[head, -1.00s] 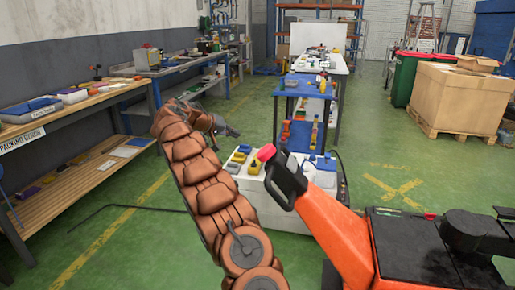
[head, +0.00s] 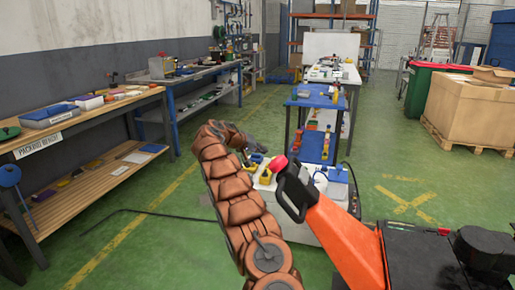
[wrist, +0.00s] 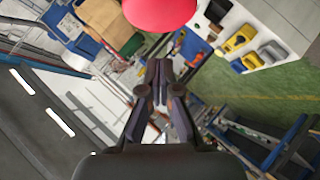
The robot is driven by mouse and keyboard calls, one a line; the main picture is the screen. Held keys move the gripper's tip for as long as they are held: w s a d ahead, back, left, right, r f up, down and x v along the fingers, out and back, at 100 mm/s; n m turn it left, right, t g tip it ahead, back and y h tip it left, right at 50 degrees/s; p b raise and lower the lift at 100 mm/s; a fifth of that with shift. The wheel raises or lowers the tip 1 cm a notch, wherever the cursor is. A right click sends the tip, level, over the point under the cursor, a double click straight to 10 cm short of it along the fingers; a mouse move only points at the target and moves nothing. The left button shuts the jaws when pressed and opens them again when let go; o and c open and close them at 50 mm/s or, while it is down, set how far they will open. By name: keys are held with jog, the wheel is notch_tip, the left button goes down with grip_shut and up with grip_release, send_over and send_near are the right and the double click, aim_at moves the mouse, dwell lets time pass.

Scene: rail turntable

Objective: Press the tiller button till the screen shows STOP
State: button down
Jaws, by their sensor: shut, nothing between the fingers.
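The tiller button (head: 280,161) is a red cap at the end of the black tiller handle (head: 293,190), on an orange tiller arm (head: 342,232). In the wrist view the red button (wrist: 160,12) fills the top centre, cut off by the frame edge. My gripper (wrist: 158,65) is shut and empty, its dark fingertips together just below the button in that picture, with a visible gap. In the head view my gripper (head: 250,152) is small, left of the button and partly hidden behind my brown arm. I cannot make out a screen showing STOP.
A white-topped unit with yellow and blue items (head: 266,176) stands just behind the handle. A blue trolley (head: 318,100) is beyond it. A wooden packing bench (head: 85,116) runs along the left wall.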

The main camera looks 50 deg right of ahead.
aim_at(273, 163)
jog(key=shift+s+d+f, duration=0.4)
jog(key=shift+s+f, duration=0.3)
jog(key=shift+f, duration=0.15)
jog(key=shift+s+d+f, duration=0.4)
jog(key=shift+s+f, duration=0.3)
jog(key=shift+f, duration=0.1)
jog(key=shift+f, duration=0.15)
jog(key=f+b, duration=0.1)
jog(key=s+b, duration=0.1)
jog(key=b, duration=0.1)
jog(key=shift+s+d+f, duration=0.1)
jog(key=shift+d+f, duration=0.1)
jog(key=shift+f, duration=0.15)
jog(key=shift+s+f, duration=0.2)
jog(key=shift+s, duration=0.25)
jog(key=shift+s+d+f, duration=0.1)
jog(key=w+a+r, duration=0.6)
jog(key=a+r, duration=0.3)
jog(key=shift+a+r, duration=0.25)
jog(key=shift+a, duration=0.1)
